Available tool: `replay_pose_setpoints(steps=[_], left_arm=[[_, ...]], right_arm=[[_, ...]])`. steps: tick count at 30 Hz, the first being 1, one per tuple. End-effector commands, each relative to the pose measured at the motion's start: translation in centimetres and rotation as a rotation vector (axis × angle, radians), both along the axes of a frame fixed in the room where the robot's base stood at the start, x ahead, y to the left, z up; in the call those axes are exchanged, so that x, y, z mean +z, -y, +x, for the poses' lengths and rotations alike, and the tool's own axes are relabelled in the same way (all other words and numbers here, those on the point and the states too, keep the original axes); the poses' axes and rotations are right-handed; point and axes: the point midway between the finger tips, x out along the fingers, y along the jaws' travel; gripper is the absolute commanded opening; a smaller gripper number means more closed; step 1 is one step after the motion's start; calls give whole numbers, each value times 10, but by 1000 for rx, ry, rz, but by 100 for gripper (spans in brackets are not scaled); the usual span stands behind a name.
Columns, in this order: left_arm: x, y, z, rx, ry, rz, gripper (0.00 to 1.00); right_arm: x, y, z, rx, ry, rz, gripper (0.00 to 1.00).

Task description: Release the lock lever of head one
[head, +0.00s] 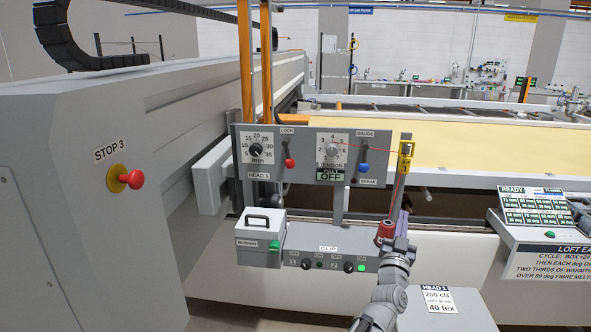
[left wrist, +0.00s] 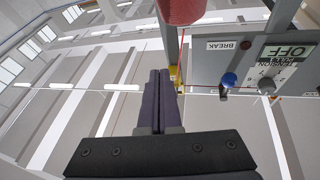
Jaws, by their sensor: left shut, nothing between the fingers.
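The head one panel (head: 238,190) stands in the middle of the head view. Its lock lever (head: 289,162) has a red knob and hangs below the LOCK label, left of the tension dial. My left gripper (head: 403,222) is below and right of the panel, with dark purple fingers pointing up. The fingers are together and empty in the left wrist view (left wrist: 160,95). The gripper is apart from the lock lever, which does not show in the left wrist view. My right gripper is in neither view.
A blue-knobbed gauge lever (head: 363,167) sits on the panel's right. A red cylinder (head: 385,231) is beside my left gripper. A yellow thread guide (head: 405,156) stands on a post above it.

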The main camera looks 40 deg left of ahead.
Motion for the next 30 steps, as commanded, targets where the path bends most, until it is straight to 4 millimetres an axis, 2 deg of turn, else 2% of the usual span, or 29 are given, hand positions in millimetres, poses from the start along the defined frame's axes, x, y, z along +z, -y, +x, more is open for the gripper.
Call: replay_pose_setpoints(steps=[1,3,6,9,13,17,23,30], left_arm=[[14,-31,-10,102,78,1,0],[30,-68,-31,248,175,4,0],[44,-112,-65,445,285,5,0],[51,-142,-96,609,359,5,0],[53,-164,-125,749,412,1,0],[53,-172,-137,808,432,0,0],[57,-175,-137,814,434,-1,0],[84,-203,-128,814,435,0,0]], right_arm=[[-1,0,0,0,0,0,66],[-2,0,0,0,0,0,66],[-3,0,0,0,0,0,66],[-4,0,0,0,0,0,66],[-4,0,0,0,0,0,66],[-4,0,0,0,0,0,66],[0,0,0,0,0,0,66],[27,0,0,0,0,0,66]])
